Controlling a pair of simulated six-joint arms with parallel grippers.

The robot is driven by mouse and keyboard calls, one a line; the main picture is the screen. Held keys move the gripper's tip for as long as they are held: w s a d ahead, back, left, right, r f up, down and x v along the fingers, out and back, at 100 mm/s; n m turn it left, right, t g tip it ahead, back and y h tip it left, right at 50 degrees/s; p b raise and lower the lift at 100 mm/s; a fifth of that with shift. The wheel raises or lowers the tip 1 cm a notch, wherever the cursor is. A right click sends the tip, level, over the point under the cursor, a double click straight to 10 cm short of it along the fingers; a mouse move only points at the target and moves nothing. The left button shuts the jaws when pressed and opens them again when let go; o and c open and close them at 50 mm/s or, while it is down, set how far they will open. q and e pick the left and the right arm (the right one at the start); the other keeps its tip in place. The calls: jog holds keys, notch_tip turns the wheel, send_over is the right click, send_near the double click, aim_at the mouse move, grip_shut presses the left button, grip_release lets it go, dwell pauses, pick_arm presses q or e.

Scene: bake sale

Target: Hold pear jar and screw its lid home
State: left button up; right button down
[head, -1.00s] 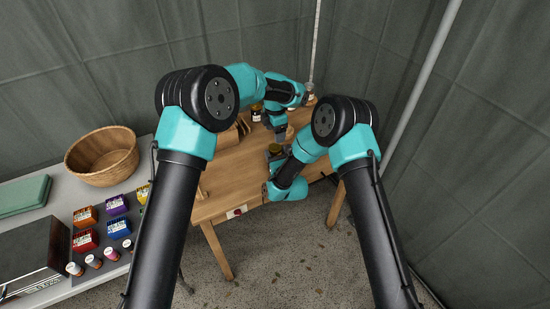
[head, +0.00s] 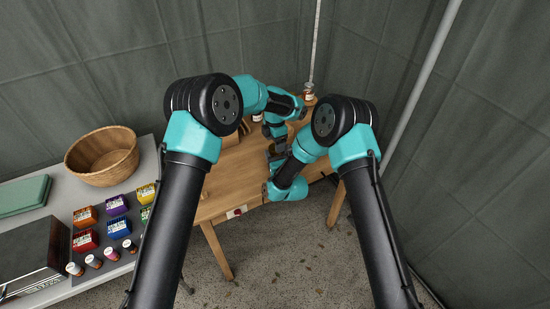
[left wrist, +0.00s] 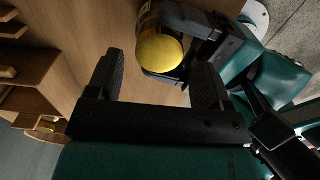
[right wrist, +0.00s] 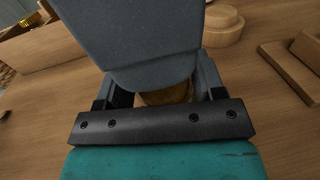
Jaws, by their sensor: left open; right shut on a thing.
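The pear jar shows in the left wrist view as a glass jar (left wrist: 146,22) with a yellow lid (left wrist: 160,52) on its top; its label cannot be read. My right gripper (right wrist: 160,82) is shut on the jar; in the right wrist view only a brownish part of the jar (right wrist: 165,96) shows. My left gripper (left wrist: 158,64) is open, its fingers either side of the lid in the picture and apart from it. In the right wrist view a large grey part of my left arm hides most of the jar. In the head view my grippers hide the jar.
The wooden table (head: 225,180) has clear room at its front left. A small jar (head: 309,91) stands at its back right. A round wooden piece (right wrist: 222,26) and wooden blocks (right wrist: 292,70) lie near the jar. A grey table holds a wicker basket (head: 102,157) and coloured boxes (head: 118,228).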

pick_arm(q)
jog(key=shift+f, duration=1.2)
jog(key=shift+c, duration=0.4)
jog(key=c, duration=0.9)
jog(key=shift+o, duration=0.2)
jog(key=shift+m, duration=1.6)
jog(key=o, duration=1)
